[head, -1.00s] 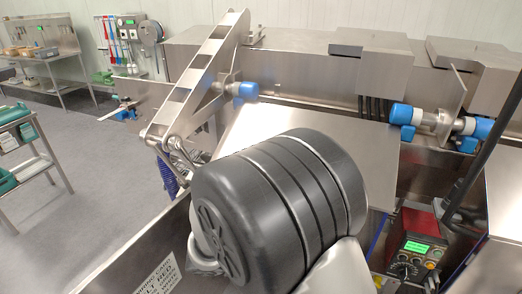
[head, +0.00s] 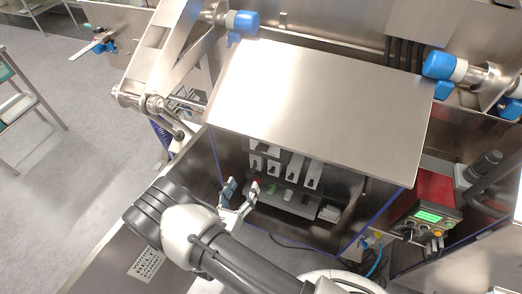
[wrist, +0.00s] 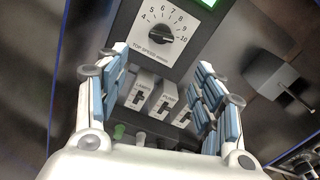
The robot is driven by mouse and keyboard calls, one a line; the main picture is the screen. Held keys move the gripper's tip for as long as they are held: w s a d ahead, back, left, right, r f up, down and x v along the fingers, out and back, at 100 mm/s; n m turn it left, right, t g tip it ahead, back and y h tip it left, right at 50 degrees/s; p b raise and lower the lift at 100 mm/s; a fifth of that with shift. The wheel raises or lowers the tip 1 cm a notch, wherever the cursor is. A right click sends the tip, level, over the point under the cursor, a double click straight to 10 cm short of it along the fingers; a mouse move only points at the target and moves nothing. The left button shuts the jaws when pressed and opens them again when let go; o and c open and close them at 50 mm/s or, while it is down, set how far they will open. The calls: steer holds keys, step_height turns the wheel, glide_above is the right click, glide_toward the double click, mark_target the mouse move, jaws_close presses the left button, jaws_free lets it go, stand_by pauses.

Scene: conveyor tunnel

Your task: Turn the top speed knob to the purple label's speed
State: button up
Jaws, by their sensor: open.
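The top speed knob (wrist: 161,34) is black, on a pale dial plate marked 4 to 10 in the wrist view, with "TOP SPEED" printed below it. I cannot tell its exact pointer setting. My gripper (wrist: 162,62) is open and empty, its blue-padded fingers spread either side below the dial, apart from the knob. In the head view my gripper (head: 242,188) is in front of the open cabinet (head: 355,225) under the steel cover; the knob is hidden there. No purple label is visible in either view.
White switch modules (wrist: 143,91) and a green button (wrist: 118,131) sit below the dial, between the fingers. The steel cover (head: 320,105) overhangs the cabinet. A red control box (head: 432,188) with a green screen stands at right.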

mark_target(263, 148)
steer(key=b+x, duration=0.2)
steer(key=x, duration=1.3)
steer(key=shift+w, duration=0.25)
steer(key=shift+d, duration=0.15)
steer(key=c, duration=1)
